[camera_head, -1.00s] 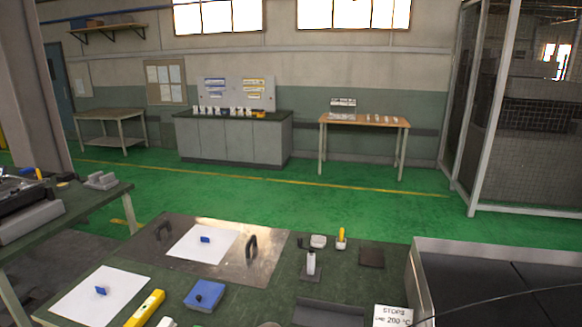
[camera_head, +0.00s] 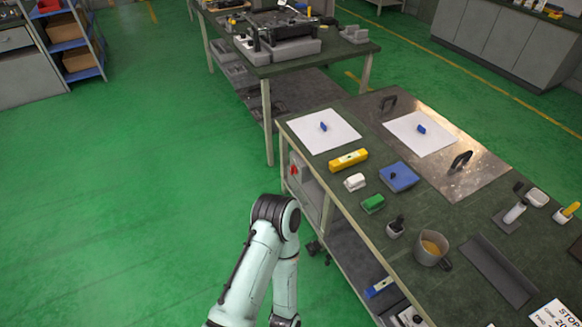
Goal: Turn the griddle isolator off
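A small red switch (camera_head: 294,170) shows on a grey box (camera_head: 306,191) at the left end of the green-topped workbench, below the top. It looks like the griddle isolator; its knob position is too small to tell. The steel griddle plate (camera_head: 470,180) lies on the bench top with two dark handles. One of my arms comes up from the bottom, bends at a dark joint and folds back down, in front of and below the switch. Neither gripper can be made out, so what they hold does not show.
White sheets with blue pieces, a yellow level (camera_head: 348,160), a blue block (camera_head: 398,177), a green block (camera_head: 373,203) and a mug (camera_head: 432,248) are on the bench. Another table (camera_head: 265,68) stands behind. The green floor to the left is clear.

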